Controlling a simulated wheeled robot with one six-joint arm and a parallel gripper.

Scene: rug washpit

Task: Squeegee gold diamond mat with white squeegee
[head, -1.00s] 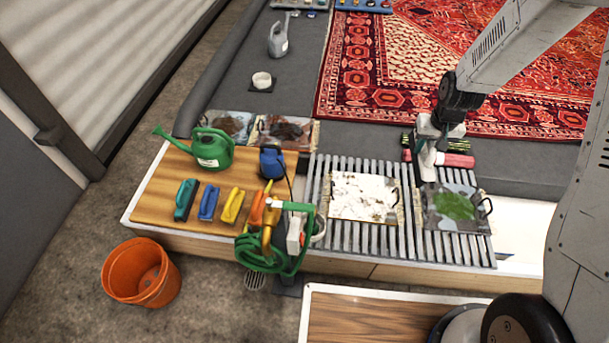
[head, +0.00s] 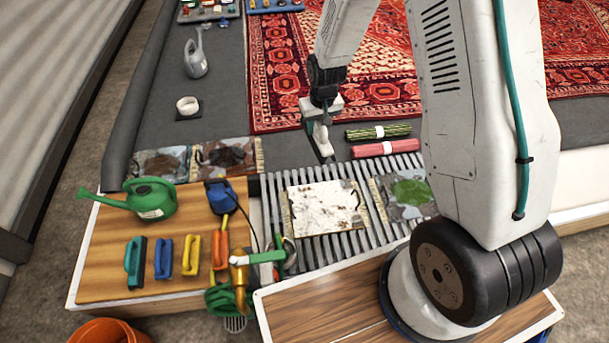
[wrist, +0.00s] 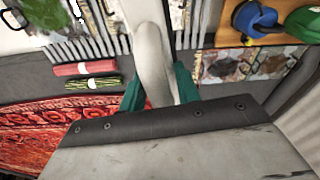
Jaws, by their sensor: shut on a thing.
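My gripper (head: 318,122) is shut on the white squeegee (head: 323,141), held above the grey floor just behind the slatted rack. In the wrist view the pale squeegee handle (wrist: 152,55) passes between my teal fingers. A mat (head: 322,208) lies flat on the rack, largely covered in white with small brown specks, with tan fringed edges. No diamond pattern is readable on it, so I cannot tell for sure that it is the gold diamond mat. The squeegee is apart from this mat, behind its far edge.
A grey mat with a green patch (head: 410,191) lies right of it. Rolled pink (head: 385,148) and green striped (head: 378,132) mats lie behind the rack. A wooden board (head: 110,255) at left holds a green watering can (head: 150,198), several brushes and a blue container (head: 219,196).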

